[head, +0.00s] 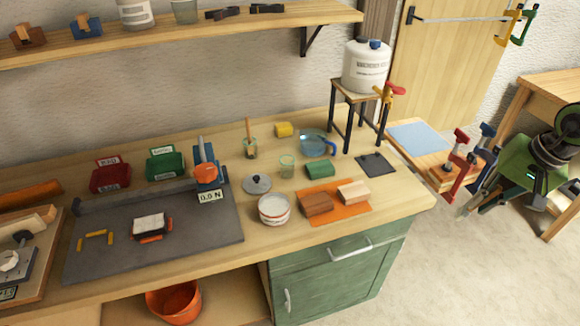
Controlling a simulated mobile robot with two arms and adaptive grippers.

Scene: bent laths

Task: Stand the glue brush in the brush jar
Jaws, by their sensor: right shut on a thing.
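A brush with a wooden handle (248,127) stands nearly upright, leaning slightly, in a small glass jar (251,151) at the back of the bench. Its lower end is hard to make out. A second clear glass (287,166) stands to its right and looks empty. My right gripper (472,203) reaches in from the right, off the bench over the floor. Its dark fingers are shut on a small pale thing, too small to identify. My left gripper is not in view.
A white pot (274,209), a grey lid (257,183), a blue glass pan (314,143) and a green block (320,169) crowd the bench middle. Wood blocks lie on an orange mat (335,209). A white tank (366,67) stands on a stand at the back right.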

